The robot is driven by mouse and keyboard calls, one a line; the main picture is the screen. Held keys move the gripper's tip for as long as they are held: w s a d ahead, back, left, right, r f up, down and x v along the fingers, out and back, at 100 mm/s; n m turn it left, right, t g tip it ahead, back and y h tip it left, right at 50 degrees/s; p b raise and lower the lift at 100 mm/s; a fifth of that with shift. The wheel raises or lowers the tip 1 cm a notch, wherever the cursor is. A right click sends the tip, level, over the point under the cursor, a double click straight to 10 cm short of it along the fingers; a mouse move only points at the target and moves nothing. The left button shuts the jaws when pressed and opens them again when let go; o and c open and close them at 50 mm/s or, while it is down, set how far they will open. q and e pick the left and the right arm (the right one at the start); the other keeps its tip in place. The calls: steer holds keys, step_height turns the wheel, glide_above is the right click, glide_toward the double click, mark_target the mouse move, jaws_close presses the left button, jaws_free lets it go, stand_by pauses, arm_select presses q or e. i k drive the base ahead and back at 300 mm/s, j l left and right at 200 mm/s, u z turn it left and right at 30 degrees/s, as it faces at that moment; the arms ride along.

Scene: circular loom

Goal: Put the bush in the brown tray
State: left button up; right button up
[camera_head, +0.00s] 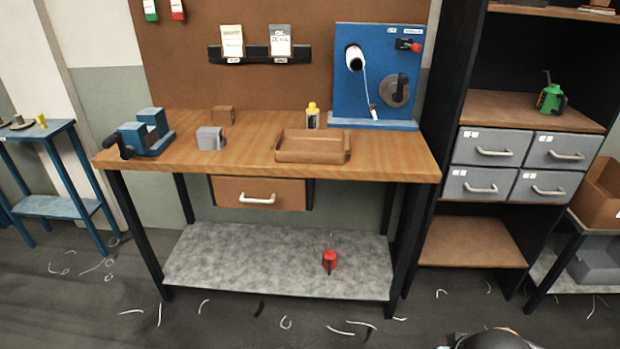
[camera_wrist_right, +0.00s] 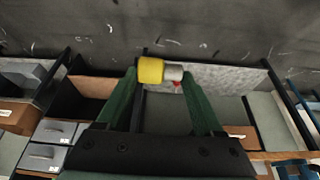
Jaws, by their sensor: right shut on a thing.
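The brown tray (camera_head: 308,157) sits on the wooden workbench, right of the middle, and looks empty. My right gripper (camera_wrist_right: 163,73) shows in the right wrist view, with its two green fingers shut on a short round piece, yellow at one end and silver at the other. This piece looks like the bush (camera_wrist_right: 151,70). It is held in the air, with the floor and furniture far behind it. The bush is not visible in the head view. My left gripper is in neither view.
On the bench (camera_head: 245,167) stand a blue vise (camera_head: 150,128), a grey block (camera_head: 210,138), a brown block (camera_head: 223,115), a yellow-capped bottle (camera_head: 312,115) and a blue panel (camera_head: 372,70) behind the tray. A drawer shelf (camera_head: 490,150) stands to the right.

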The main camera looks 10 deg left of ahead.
mark_target(320, 150)
steer(key=i+l+u, duration=0.25)
steer(key=u, duration=0.2)
steer(key=i+l+u, duration=0.35)
steer(key=u, duration=0.15)
steer(key=i+l+u, duration=0.2)
steer(key=l+u, duration=0.25)
steer(key=l, duration=0.1)
